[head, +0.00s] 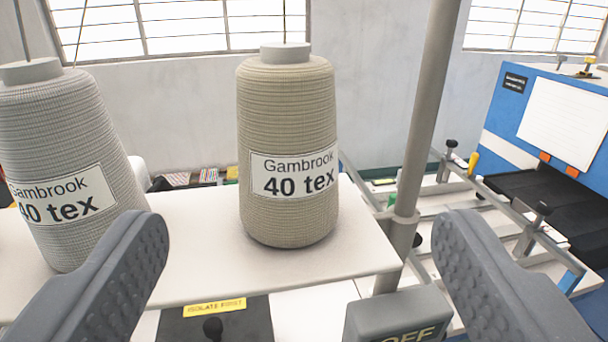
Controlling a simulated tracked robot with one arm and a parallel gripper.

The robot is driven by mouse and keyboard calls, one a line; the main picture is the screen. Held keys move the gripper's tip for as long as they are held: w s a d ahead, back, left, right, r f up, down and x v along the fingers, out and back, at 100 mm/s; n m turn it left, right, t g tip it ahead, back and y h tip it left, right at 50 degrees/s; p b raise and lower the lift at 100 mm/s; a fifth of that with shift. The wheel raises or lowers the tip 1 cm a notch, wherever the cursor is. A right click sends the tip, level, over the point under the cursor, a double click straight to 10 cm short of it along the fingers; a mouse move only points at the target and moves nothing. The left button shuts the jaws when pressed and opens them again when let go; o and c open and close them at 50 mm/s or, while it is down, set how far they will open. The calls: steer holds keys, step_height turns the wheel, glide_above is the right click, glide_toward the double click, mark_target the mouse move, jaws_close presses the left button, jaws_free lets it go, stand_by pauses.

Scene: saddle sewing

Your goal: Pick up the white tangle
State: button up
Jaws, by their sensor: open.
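I cannot make out a white tangle in this view. My gripper (301,228) is open, with one grey textured finger at the lower left and one at the lower right. A beige thread cone labelled "Gambrook 40 tex" (287,120) stands upright between the fingers in the picture, and nothing is clasped. A grey thread cone with the same label (62,150) stands at the left, partly hidden by the left finger. A small white rounded shape (141,173) shows behind the grey cone, too hidden to identify.
Both cones stand on a white shelf (190,240). A grey pole (425,130) rises at its right end. A grey box marked "OFF" (396,316) and a yellow "ISOLATE FIRST" label (214,307) sit below. A blue machine (505,110) and metal rails are at the right.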

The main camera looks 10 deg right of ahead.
mark_target(300, 143)
steer(key=shift+w+d+p, duration=0.25)
steer(key=shift+w+p, duration=0.05)
steer(key=shift+w, duration=1.15)
steer(key=shift+w+d+p, duration=0.2)
steer(key=shift+w+p, duration=0.1)
steer(key=shift+w, duration=1.1)
steer(key=shift+w+d+p, duration=0.25)
steer(key=shift+w+p, duration=0.05)
steer(key=shift+w, duration=1.15)
steer(key=shift+w+f+p, duration=0.2)
steer(key=shift+w+p, duration=0.7)
steer(key=shift+w, duration=1.7)
steer(key=c, duration=1.1)
